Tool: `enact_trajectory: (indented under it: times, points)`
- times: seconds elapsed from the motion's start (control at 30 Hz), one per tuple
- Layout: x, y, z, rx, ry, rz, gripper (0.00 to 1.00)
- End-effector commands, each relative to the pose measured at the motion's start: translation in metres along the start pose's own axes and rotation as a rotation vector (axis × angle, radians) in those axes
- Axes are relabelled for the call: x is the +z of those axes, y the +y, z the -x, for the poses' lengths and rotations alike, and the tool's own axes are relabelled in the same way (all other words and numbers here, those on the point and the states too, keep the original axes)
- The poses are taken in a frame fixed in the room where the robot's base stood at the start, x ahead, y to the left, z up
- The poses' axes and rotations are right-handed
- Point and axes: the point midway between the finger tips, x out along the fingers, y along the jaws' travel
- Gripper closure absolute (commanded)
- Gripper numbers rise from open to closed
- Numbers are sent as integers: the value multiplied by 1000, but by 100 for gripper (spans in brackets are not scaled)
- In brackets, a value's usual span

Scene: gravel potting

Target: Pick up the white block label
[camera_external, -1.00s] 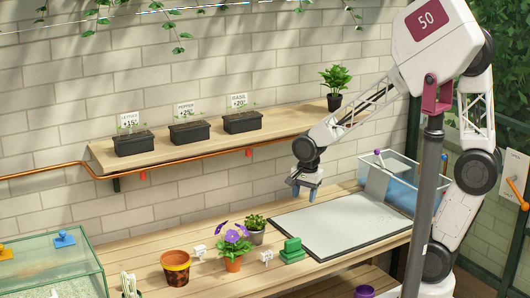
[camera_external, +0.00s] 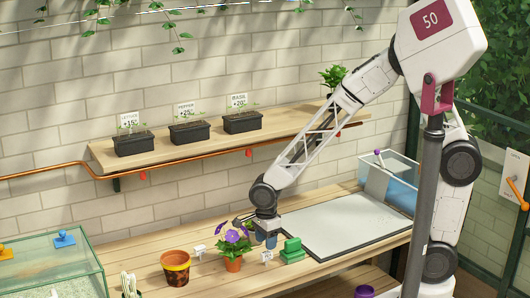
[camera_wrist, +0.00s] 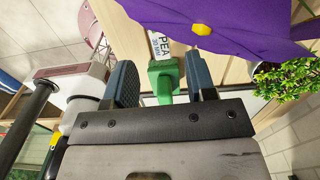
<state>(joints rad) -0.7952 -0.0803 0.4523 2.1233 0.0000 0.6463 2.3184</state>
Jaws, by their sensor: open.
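A small white block label (camera_external: 266,256) stands on the wooden bench between the purple-flowered pot and a green block. Another white label (camera_external: 199,250) stands to its left, beside the terracotta pot. My gripper (camera_external: 268,240) points down, just above and behind the nearer label. In the wrist view my gripper (camera_wrist: 162,68) is open with nothing held. A white label lettered "PEA" (camera_wrist: 161,38) shows beyond the fingertips, partly hidden by the purple flower and the green block. The green block (camera_wrist: 163,80) appears between the fingers.
The purple flower (camera_external: 232,240) is close beside my gripper, and a leafy plant (camera_wrist: 283,85) is at the right in the wrist view. The green block (camera_external: 292,251) stands right of the label. A terracotta pot (camera_external: 176,268) is further left. A grey mat (camera_external: 345,223) lies clear.

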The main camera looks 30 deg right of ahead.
Motion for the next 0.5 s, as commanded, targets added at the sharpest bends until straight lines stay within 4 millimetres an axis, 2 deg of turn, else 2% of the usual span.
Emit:
enact_trajectory:
  times: [0.27,0.5]
  points:
    - [0,0,-2,1,1,1,49]
    - [-1,0,-21,2,2,1,49]
